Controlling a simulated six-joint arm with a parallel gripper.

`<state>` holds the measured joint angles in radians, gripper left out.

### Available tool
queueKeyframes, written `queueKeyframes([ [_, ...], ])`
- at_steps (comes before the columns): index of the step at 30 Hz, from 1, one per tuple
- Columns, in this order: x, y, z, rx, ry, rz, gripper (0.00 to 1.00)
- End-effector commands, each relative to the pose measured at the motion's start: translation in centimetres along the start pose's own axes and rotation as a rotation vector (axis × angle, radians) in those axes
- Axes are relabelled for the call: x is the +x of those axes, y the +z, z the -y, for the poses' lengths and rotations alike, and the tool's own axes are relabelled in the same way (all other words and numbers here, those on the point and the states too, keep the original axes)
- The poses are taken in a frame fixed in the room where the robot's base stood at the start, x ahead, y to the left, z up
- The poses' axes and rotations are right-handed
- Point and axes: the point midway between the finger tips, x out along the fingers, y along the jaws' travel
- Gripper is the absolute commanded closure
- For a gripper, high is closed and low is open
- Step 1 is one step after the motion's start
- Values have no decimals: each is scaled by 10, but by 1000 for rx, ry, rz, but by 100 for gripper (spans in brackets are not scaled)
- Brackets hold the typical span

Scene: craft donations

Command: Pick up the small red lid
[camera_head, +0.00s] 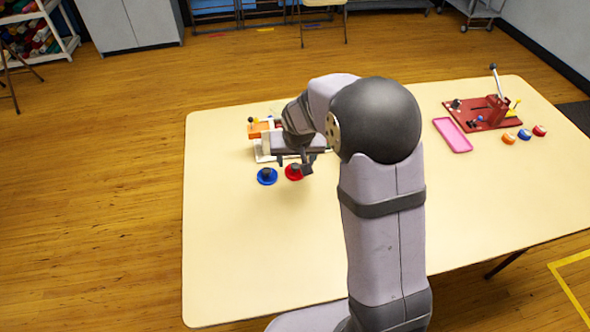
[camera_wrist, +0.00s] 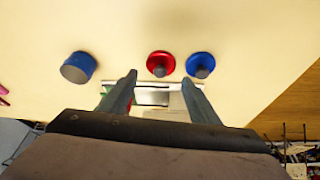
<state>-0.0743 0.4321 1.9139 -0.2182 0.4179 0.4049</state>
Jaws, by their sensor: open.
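The small red lid (camera_head: 291,174) is a flat disc with a dark knob, lying on the table just in front of my gripper (camera_head: 294,163), which partly covers it. In the wrist view the red lid (camera_wrist: 153,58) lies just beyond the fingertips, in line with the gap. My gripper (camera_wrist: 160,77) is open, with nothing held between its fingers. A similar blue lid (camera_head: 262,180) lies close beside the red one, to its left; it also shows in the wrist view (camera_wrist: 193,60), right of the red lid.
A blue cylinder (camera_wrist: 76,70) stands left in the wrist view. A white-framed item with orange parts (camera_head: 259,130) sits behind my gripper. A pink tray (camera_head: 453,135), a red lever press (camera_head: 488,113) and small round pieces (camera_head: 524,134) are at right. The table's front left (camera_head: 250,250) is clear.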

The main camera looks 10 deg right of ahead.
Motion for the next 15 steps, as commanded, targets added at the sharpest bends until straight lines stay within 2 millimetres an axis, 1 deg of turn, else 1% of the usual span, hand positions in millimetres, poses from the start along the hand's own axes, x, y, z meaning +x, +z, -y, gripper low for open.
queueKeyframes([
  [5, 3, 1, 0, 11, 1, 3, 44],
  [12, 20, 1, 0, 10, 0, 3, 44],
  [15, 21, 1, 0, 10, 0, 2, 44],
])
